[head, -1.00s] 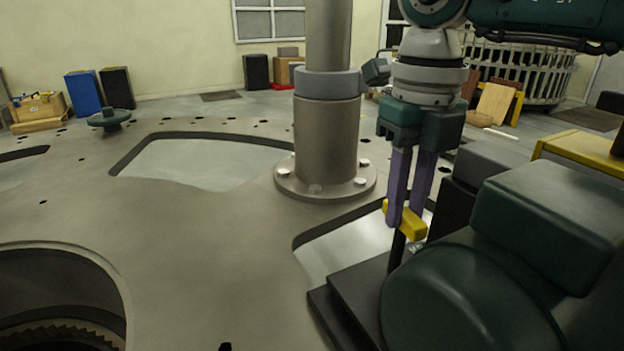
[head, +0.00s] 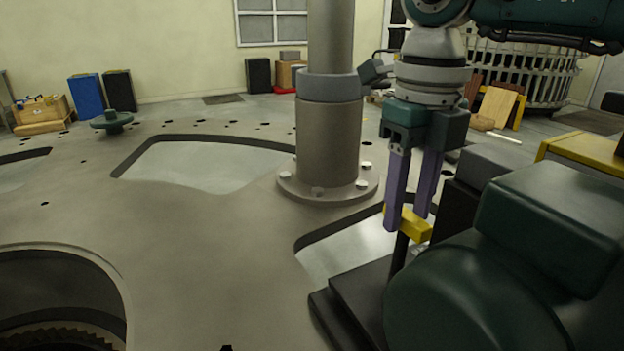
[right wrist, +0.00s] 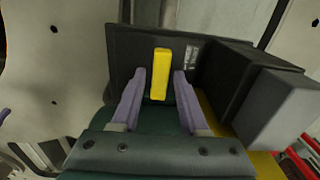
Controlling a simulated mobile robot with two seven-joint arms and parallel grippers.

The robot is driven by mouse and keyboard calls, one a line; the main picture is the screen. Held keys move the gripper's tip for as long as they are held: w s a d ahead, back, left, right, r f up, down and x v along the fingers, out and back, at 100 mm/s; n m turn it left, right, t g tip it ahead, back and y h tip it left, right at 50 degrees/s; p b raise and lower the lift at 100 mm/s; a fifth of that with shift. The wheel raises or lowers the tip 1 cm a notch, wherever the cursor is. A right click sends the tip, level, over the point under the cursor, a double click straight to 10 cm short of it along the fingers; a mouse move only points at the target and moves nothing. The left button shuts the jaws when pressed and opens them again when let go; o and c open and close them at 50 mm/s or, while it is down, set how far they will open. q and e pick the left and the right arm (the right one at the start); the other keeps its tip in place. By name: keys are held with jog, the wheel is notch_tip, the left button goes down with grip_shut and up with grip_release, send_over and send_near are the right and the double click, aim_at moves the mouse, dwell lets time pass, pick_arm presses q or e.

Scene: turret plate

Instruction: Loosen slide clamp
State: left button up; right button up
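The slide clamp's yellow handle (head: 413,226) sits on a dark upright post (head: 399,252) beside my green machine-like block. In the right wrist view the handle (right wrist: 160,74) is a narrow yellow bar over a dark block. My right gripper (head: 406,220) points down at the handle with two purple fingers. In the right wrist view its fingertips (right wrist: 160,90) stand on either side of the bar with a gap at each side. It is open and holds nothing. The left gripper does not show in the head view.
A grey column (head: 328,140) with a bolted flange stands left of my right gripper. A dark green rounded housing (head: 470,295) and a yellow-topped box (head: 585,150) crowd the right side. The grey turret plate (head: 200,240) has large openings, including a round one at lower left.

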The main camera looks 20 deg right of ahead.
jog(key=shift+o, duration=0.6)
notch_tip(320, 180, up, 10)
dwell(0.4)
